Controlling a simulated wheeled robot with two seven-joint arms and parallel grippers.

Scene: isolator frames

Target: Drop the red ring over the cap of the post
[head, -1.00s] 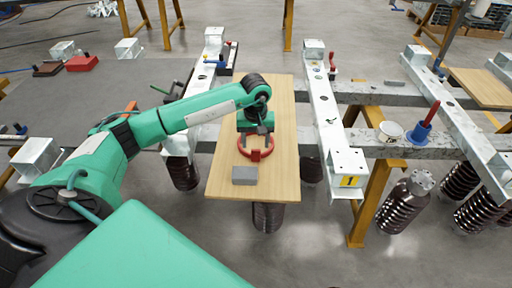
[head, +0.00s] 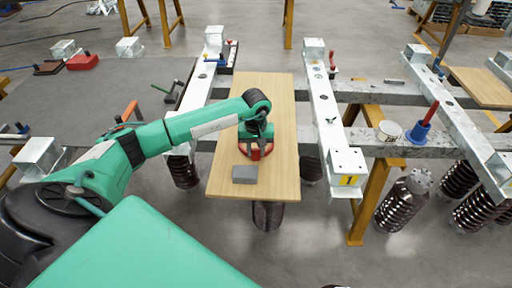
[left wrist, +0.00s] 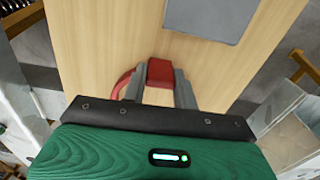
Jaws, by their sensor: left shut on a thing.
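The red ring (head: 255,155) is at the wooden board (head: 225,120), beyond a grey block (head: 244,174). My left gripper (head: 256,146) points down over it. In the left wrist view the ring's red tab (left wrist: 160,72) sits between the two grey fingers of my left gripper (left wrist: 160,88), which is shut on it. Part of the ring's curve shows left of the fingers; the rest is hidden. I cannot tell whether the ring touches the board. A brown ribbed post (head: 399,206) with a grey metal cap (head: 420,180) stands at the right. My right gripper is not in view.
White beams (head: 321,98) run on both sides of the board. A blue cone with a red handle (head: 424,128) and a white cup (head: 390,129) stand on the grey crossbeam at the right. A yellow leg (head: 370,205) stands between board and post. More ribbed posts (head: 497,212) stand far right.

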